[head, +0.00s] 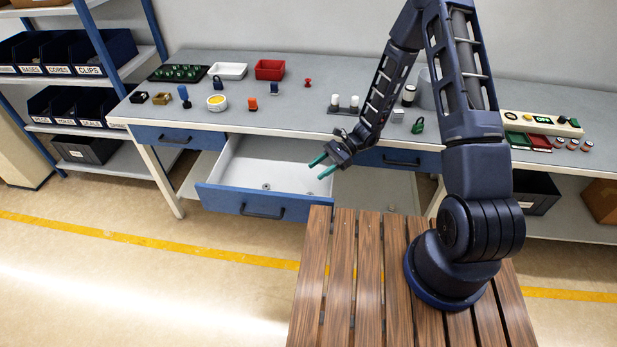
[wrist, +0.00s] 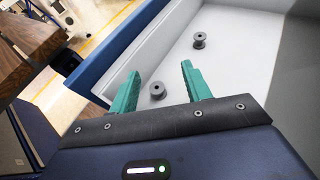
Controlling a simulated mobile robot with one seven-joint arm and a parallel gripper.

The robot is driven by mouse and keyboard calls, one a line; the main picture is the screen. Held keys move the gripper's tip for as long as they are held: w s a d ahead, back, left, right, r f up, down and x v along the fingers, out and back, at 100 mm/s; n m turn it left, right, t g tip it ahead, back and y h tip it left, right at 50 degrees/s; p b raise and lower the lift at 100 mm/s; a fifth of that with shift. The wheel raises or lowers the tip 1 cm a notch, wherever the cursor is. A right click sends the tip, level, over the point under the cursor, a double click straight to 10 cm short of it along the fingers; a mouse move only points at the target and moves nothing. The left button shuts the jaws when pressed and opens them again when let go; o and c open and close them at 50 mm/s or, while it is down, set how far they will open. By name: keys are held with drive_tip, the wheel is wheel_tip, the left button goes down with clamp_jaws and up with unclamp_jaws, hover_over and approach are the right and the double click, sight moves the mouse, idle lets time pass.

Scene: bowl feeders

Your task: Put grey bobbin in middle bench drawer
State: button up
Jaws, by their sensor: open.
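The middle bench drawer (head: 234,201) is pulled out, with a blue front and a pale grey inside. My gripper (head: 320,167) is above the drawer's right part, open and with nothing between its green fingers. In the wrist view, a grey bobbin (wrist: 157,91) shows in the gap between the fingers of my gripper (wrist: 160,68), lower down in the drawer and apart from them. A second grey bobbin (wrist: 200,40) stands farther along the drawer floor. One grey bobbin (head: 266,187) is visible in the drawer in the head view.
The bench top (head: 310,117) holds a red bin (head: 270,69), a white tray (head: 228,71), a dark tray of green parts (head: 180,73) and several small items. Closed drawers flank the open one. A slatted wooden platform (head: 337,270) lies in front, close to the drawer's right end.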

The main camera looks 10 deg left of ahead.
drive_tip(key=shift+v, duration=2.25)
drive_tip(key=shift+r, duration=0.1)
drive_tip(key=d+r+n+t+h, duration=0.2)
drive_tip(key=d+r, duration=0.3)
drive_tip(key=r, duration=0.3)
drive_tip(key=s+d+r+n+t+h, duration=0.1)
drive_tip(key=d+r+n+h, duration=0.15)
drive_tip(key=d+r, duration=0.4)
drive_tip(key=d+r+n+t+h, duration=0.1)
drive_tip(key=d+r+n+t, duration=0.2)
drive_tip(key=r, duration=0.7)
drive_tip(key=s+d+r+n+t+h, duration=0.3)
drive_tip(key=s+d+r+t+h, duration=0.2)
drive_tip(key=s+d+r, duration=0.8)
drive_tip(key=d+r+t, duration=0.1)
drive_tip(key=d+r, duration=0.1)
drive_tip(key=d, duration=0.2)
drive_tip(key=shift+s+d+r+t, duration=0.25)
drive_tip(key=shift+t, duration=0.05)
